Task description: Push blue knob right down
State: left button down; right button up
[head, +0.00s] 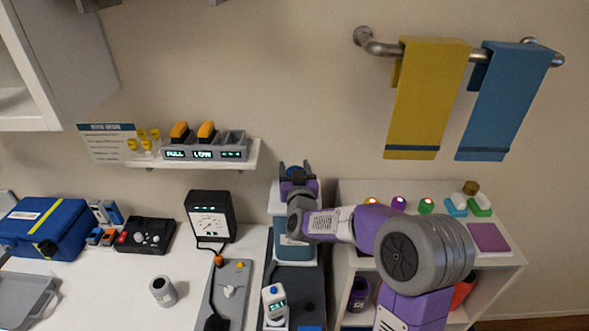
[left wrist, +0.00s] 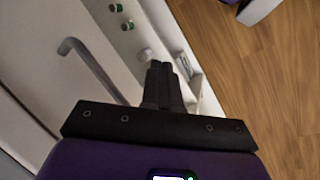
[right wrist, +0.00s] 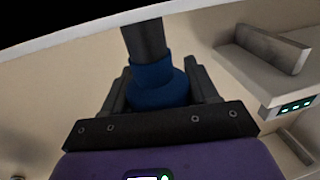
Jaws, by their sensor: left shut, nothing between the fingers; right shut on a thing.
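The blue knob (right wrist: 158,82) is between the fingers of my right gripper (right wrist: 155,88) in the right wrist view, with a dark grey stem running beyond it. The fingers are shut on its sides. The arm hides part of the container, so how far down the knob sits cannot be told. My left gripper (left wrist: 163,82) is shut and empty in the left wrist view, near a white cabinet front.
A wall shelf (head: 205,158) with a display unit is to the left of my right gripper. A black gauge box (head: 210,216) stands on the counter. A white shelf unit (head: 490,262) is at right. In the left wrist view a grey handle (left wrist: 92,66) is close to my left gripper.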

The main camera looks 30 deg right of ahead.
notch_tip(320, 180, down, 3)
jog(key=shift+b, duration=0.95)
jog(key=o, duration=1.4)
jog(key=shift+s+a+r, duration=0.1)
jog(key=shift+s+a, duration=0.1)
jog(key=shift+s, duration=0.25)
jog(key=v, duration=0.6)
jog(key=shift+s+a, duration=0.15)
jog(key=shift+s, duration=0.2)
